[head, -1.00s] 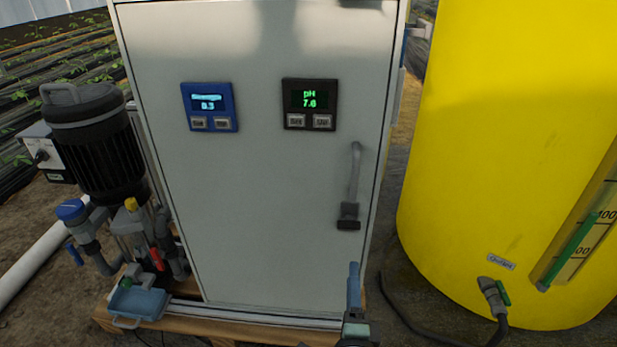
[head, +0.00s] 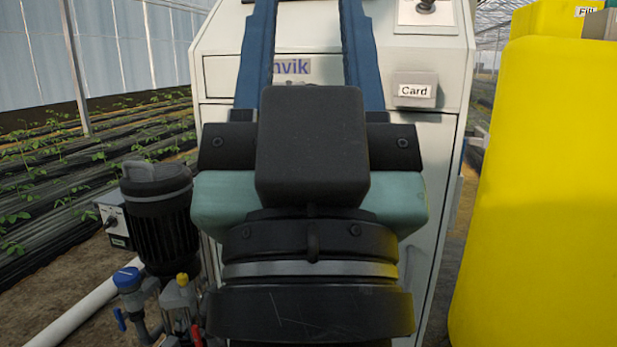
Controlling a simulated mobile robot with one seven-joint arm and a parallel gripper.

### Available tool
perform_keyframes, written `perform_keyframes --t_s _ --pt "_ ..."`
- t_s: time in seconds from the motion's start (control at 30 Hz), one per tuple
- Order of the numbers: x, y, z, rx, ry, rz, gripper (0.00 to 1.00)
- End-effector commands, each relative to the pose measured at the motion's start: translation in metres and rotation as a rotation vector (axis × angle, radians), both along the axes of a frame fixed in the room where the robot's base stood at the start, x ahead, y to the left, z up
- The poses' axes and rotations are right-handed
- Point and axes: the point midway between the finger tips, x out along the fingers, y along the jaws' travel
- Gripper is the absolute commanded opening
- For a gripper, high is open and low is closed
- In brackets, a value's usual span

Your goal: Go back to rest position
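My gripper (head: 307,12) stands large and close in the middle of the head view, pointing up and away from me. Its two long blue fingers are spread wide apart, and nothing shows between them. The fingertips reach the top edge of the picture. The gripper body hides most of the pale cabinet (head: 437,160) behind it, including the cabinet's displays and door handle.
A black pump motor (head: 160,225) with valves and pipes stands at left. A big yellow tank (head: 545,200) stands at right. A "Card" label (head: 414,90) and a small switch (head: 427,6) show on the cabinet. Planted rows lie at far left.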

Motion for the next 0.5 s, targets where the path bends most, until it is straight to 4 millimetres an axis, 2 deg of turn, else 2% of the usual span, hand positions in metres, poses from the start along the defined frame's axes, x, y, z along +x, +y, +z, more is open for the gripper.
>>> perform_keyframes --t_s 0.03,0.5 --pt "-0.011 0.0 0.028 -0.018 -0.023 -0.028 0.45" --pt "-0.006 0.0 0.168 -0.011 -0.011 -0.017 0.45"
